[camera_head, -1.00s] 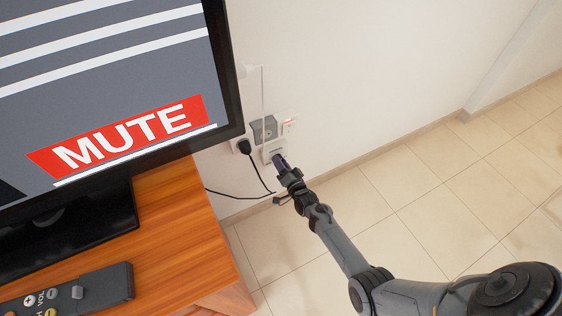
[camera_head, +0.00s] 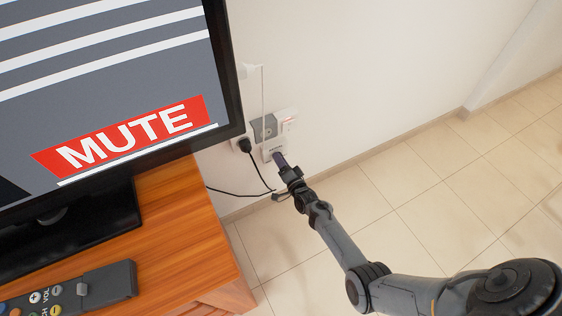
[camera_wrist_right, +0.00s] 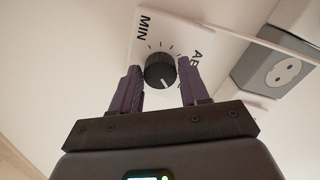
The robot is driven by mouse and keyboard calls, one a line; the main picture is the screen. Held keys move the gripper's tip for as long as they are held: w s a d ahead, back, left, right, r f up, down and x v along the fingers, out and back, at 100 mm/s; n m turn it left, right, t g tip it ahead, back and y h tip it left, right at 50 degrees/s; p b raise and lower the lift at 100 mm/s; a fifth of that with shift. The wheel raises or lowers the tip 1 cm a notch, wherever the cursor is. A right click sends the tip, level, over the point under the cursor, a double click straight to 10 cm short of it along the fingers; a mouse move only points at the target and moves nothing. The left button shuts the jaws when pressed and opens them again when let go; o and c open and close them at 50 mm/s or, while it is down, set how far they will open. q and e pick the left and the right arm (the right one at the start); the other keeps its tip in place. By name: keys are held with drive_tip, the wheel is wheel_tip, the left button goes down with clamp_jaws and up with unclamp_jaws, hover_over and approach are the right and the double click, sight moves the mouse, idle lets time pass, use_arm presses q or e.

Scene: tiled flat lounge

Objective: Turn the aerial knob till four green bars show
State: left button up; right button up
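The aerial knob (camera_wrist_right: 160,69) is a dark ribbed dial on a white wall plate (camera_wrist_right: 150,40) marked "MIN" on one side, with part of another word on the other. A pale pointer line shows on its lower right side. My right gripper (camera_wrist_right: 159,76) has its two purple fingers either side of the knob, with a narrow gap visible at the left finger. In the head view my right gripper (camera_head: 279,158) reaches the wall plate and hides the knob. The TV screen (camera_head: 110,80) shows white stripes and a red "MUTE" banner; no green bars are in view. My left gripper is out of view.
A grey socket (camera_head: 264,127), a black plug (camera_head: 244,146) with its cable and a white switch (camera_head: 289,123) sit close around the plate. The wooden TV stand (camera_head: 185,230) holds a remote (camera_head: 105,284). The tiled floor at right is clear.

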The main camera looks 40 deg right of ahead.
drive_tip(key=shift+o, duration=1.4)
drive_tip(key=p+v, duration=0.5)
drive_tip(key=v, duration=0.5)
drive_tip(key=shift+s, duration=0.4)
